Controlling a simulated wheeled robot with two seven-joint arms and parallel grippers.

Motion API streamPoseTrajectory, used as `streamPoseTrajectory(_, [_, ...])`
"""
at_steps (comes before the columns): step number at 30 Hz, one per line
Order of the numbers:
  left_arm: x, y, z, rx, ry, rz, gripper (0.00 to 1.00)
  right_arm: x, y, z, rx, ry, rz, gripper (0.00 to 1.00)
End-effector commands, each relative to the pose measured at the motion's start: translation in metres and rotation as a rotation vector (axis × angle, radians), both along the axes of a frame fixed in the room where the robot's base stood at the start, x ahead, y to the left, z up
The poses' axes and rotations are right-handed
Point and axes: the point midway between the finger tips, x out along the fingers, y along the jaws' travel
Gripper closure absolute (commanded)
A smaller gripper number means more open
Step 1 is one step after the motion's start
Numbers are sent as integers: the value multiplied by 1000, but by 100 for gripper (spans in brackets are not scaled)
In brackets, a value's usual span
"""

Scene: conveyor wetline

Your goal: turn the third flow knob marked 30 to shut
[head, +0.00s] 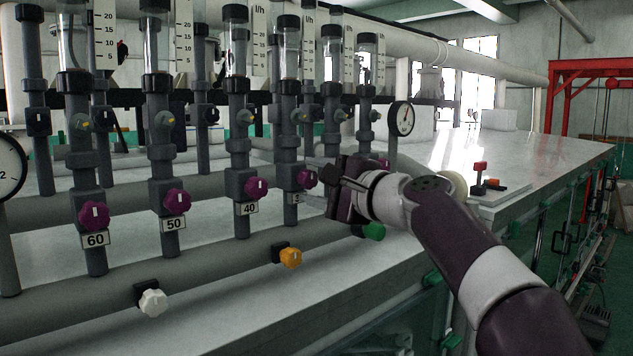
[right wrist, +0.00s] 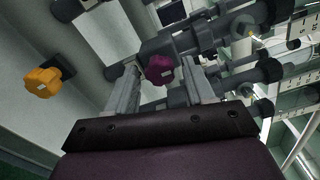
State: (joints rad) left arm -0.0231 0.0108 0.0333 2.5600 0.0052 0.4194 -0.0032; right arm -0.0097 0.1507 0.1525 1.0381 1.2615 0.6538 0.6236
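A row of purple flow knobs sits on upright grey flow tubes. Plates reading 60 (head: 95,239), 50 (head: 174,223) and 40 (head: 246,208) show in the head view. The purple knob (head: 307,179) right of the 40 one has a plate (head: 297,198) mostly hidden by my gripper, so its number cannot be read. My right gripper (head: 317,181) is at this knob, fingers pointing left toward it. In the right wrist view the gripper (right wrist: 162,76) is open, with the purple knob (right wrist: 159,69) showing between its fingertips; no contact is clear. My left gripper is out of view.
Below the knobs, a lower pipe carries a white knob (head: 153,302), an orange knob (head: 290,257) and a green knob (head: 373,231), the last just under my right gripper. A gauge (head: 401,118) stands behind my gripper. The bench top is clear at the front.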

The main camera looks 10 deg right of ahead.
Motion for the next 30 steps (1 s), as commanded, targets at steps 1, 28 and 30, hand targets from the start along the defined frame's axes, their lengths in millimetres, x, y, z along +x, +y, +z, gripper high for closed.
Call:
streamPoseTrajectory(1, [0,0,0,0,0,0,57,0,0,0,0,0,0,39])
streamPoseTrajectory(28, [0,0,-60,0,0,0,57,-101,-74,-2,0,-1,-1,39])
streamPoseTrajectory(30, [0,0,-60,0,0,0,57,-103,-75,-1,0,0,0,39])
